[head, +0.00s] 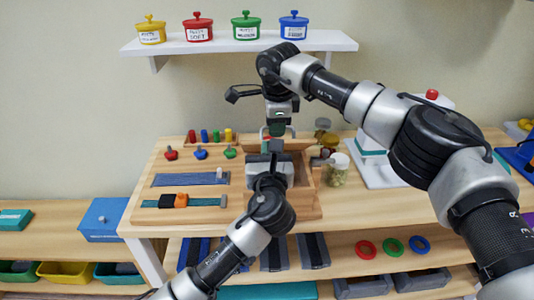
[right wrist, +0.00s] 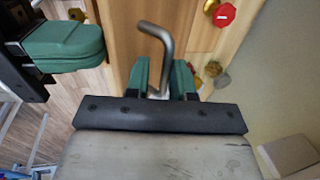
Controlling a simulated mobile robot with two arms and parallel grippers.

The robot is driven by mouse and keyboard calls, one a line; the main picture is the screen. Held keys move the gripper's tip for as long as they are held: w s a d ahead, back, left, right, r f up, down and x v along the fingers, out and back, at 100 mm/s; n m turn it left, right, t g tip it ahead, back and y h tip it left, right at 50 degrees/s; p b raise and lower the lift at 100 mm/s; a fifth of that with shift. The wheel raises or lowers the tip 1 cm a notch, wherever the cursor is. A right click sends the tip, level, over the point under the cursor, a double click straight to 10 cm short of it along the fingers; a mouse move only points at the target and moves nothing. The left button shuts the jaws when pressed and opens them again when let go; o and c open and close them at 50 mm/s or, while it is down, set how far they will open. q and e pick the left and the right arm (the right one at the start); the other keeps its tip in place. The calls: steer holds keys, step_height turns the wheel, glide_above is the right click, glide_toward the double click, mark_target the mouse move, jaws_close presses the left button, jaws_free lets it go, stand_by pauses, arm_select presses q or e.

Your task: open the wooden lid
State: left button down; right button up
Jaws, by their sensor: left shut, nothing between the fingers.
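A wooden box (head: 312,200) stands open-topped at the middle of the bench, partly hidden by my arms. I cannot make out its lid clearly. My right gripper (head: 278,132) points down over the back of the box. In the right wrist view its green fingers (right wrist: 160,78) stand apart on either side of a bent grey metal rod (right wrist: 166,48), with a gap visible. My left gripper (head: 268,155) reaches in over the box from the front, close below the right one. It also shows in the right wrist view (right wrist: 65,45), shut and empty, with its pads together.
A wooden board (head: 160,188) with coloured knobs and straps is left of the box. Glass jars (head: 337,170) stand close at its right. A white device (head: 378,172) is further right. A wall shelf (head: 330,42) with coloured pots is above. The bench front right is clear.

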steer(key=o, duration=0.3)
steer(key=shift+f, duration=0.3)
steer(key=shift+r, duration=0.1)
